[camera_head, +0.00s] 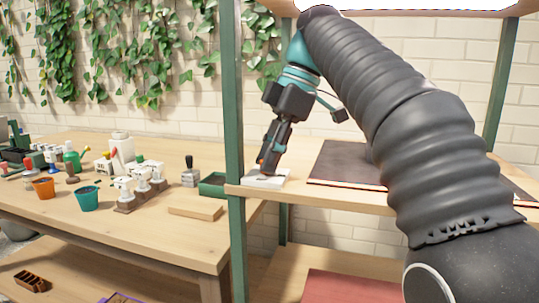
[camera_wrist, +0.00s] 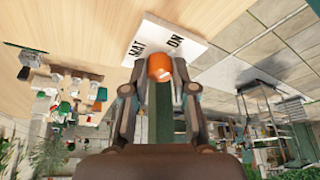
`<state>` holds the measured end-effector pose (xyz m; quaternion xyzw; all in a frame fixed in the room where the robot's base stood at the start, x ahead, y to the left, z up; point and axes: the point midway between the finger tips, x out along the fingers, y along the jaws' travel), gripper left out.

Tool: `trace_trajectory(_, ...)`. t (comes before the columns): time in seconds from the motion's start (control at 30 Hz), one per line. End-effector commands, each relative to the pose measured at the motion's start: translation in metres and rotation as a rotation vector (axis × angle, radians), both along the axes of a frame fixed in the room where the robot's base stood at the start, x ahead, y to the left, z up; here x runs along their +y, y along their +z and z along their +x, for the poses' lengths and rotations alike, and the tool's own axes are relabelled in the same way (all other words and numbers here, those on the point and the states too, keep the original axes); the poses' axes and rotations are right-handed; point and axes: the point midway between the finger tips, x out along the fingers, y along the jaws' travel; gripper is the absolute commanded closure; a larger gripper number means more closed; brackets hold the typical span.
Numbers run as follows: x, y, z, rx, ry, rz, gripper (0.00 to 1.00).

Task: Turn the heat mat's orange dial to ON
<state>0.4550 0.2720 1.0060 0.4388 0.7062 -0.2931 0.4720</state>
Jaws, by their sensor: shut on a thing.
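The white control box (camera_head: 265,181) sits on the shelf's left front corner. In the wrist view the box (camera_wrist: 190,50) shows the black words "MAT" and "ON". The orange dial (camera_wrist: 159,67) stands on it between my fingers. My gripper (camera_head: 268,163) reaches down onto the box in the head view. In the wrist view my gripper (camera_wrist: 160,90) is shut on the orange dial, one finger on each side. The dial's pointer and exact angle cannot be made out. The dark heat mat (camera_head: 337,163) lies on the shelf to the right of the box, partly hidden by my arm.
A green shelf post (camera_head: 236,150) stands just left of the box. On the wooden bench (camera_head: 150,238) to the left are an orange pot (camera_head: 43,188), a teal pot (camera_head: 87,199), white dispensers (camera_head: 140,178), a green tray (camera_head: 212,185) and a wooden block (camera_head: 196,211).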

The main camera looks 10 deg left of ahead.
Motion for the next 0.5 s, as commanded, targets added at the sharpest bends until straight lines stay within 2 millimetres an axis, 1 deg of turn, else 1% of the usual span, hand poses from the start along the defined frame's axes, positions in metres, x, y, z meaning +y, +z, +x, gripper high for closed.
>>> trace_trajectory(0.07, -0.0001, -0.0005, 0.0003, 0.001, -0.001, -0.001, 1.0)
trace_trajectory(0.1, -0.0001, -0.0005, 0.0003, 0.001, -0.001, -0.001, 0.64)
trace_trajectory(0.5, 0.0, -0.0001, 0.0001, 0.0, -0.001, 0.0, 0.64)
